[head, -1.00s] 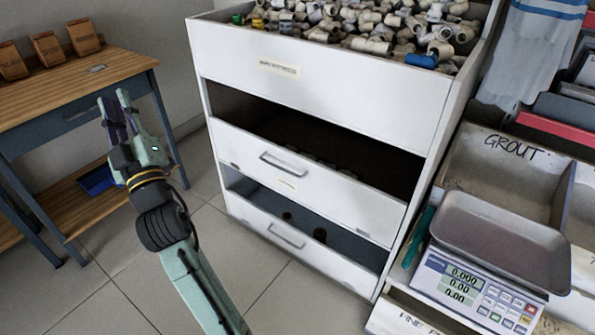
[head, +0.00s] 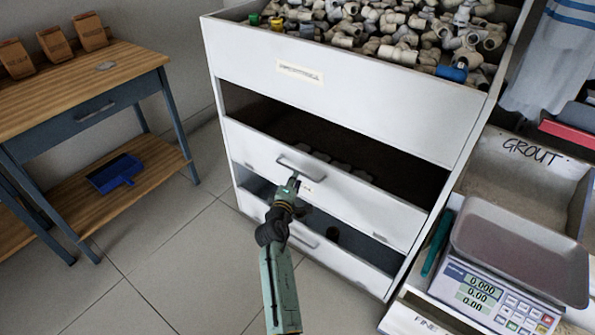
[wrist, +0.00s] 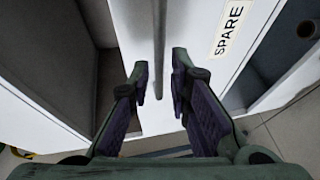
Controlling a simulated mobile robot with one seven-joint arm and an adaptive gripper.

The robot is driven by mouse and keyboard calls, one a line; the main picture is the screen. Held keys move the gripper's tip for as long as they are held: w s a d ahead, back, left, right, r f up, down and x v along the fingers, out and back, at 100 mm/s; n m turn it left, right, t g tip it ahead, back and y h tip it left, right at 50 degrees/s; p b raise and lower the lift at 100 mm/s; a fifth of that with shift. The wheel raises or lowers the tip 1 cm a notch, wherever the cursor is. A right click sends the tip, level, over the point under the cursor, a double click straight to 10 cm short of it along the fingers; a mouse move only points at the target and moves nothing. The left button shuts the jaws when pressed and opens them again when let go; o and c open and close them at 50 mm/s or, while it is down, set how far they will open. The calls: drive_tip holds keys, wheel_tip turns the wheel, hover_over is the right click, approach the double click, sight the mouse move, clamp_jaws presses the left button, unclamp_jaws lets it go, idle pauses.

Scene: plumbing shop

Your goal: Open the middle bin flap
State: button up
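The middle bin flap (head: 370,202) is a white panel in the white cabinet, with a dark gap above and a lower flap beneath. Its grey bar handle (head: 279,161) is partly hidden by my gripper (head: 294,179), which is in front of it. In the wrist view the handle (wrist: 160,35) runs up the picture, between the lines of my two fingertips (wrist: 161,75). The fingers are open with space on both sides of the bar, and hold nothing. A "SPARE" label (wrist: 229,28) is on the flap beside the handle.
The top bin (head: 390,48) is full of pipe fittings. A bench (head: 75,72) with brown bags stands at left, with a blue dustpan (head: 115,172) on its shelf. A scale (head: 490,290) and a grout bin (head: 525,175) are at right. Floor in front is clear.

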drive_tip(key=x, duration=0.5)
drive_tip(key=shift+w, duration=0.2)
drive_tip(key=shift+c, duration=0.5)
clamp_jaws()
